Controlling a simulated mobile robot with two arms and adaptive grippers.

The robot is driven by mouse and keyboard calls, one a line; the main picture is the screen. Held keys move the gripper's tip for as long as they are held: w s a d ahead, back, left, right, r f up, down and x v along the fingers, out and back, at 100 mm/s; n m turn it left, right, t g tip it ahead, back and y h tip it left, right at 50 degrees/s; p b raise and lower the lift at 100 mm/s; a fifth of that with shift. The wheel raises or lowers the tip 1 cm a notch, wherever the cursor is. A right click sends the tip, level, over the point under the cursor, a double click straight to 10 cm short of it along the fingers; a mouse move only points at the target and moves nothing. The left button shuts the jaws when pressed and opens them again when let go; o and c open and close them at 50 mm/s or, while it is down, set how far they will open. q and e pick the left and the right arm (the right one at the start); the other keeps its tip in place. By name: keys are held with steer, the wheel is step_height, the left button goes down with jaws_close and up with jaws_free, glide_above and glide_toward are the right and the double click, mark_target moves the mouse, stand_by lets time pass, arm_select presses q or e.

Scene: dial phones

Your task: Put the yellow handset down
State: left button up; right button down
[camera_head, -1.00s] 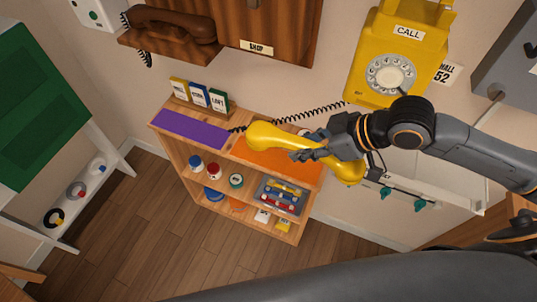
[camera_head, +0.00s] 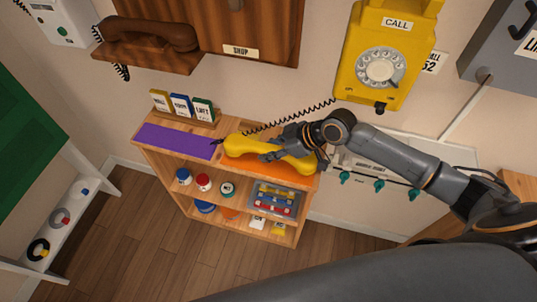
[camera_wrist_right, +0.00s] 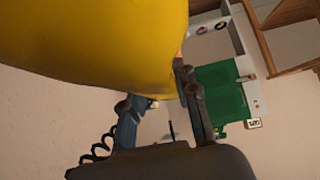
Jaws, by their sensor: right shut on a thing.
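The yellow handset (camera_head: 242,148) lies lengthwise over the orange mat (camera_head: 262,167) on top of the wooden shelf. I cannot tell whether it touches the mat. My right gripper (camera_head: 272,153) is shut on its middle. In the right wrist view the handset (camera_wrist_right: 95,40) fills the upper left, against the right gripper's fingers (camera_wrist_right: 165,100). A black coiled cord (camera_head: 290,119) runs from the handset's left end up to the yellow wall phone (camera_head: 380,65). My left gripper is not in view.
A purple mat (camera_head: 175,141) lies left of the orange one. Three small card boxes (camera_head: 182,106) stand behind it. Jars and a tray of toy cars (camera_head: 274,198) sit on the shelf below. A brown handset (camera_head: 150,34) rests on the wooden wall phone.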

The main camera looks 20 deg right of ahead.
steer(key=shift+w+f, duration=0.5)
step_height(320, 180, down, 3)
steer(key=shift+w, duration=0.15)
steer(key=shift+f, duration=0.2)
steer(key=shift+f, duration=0.1)
steer(key=shift+f, duration=0.15)
steer(key=c, duration=1)
jaws_free()
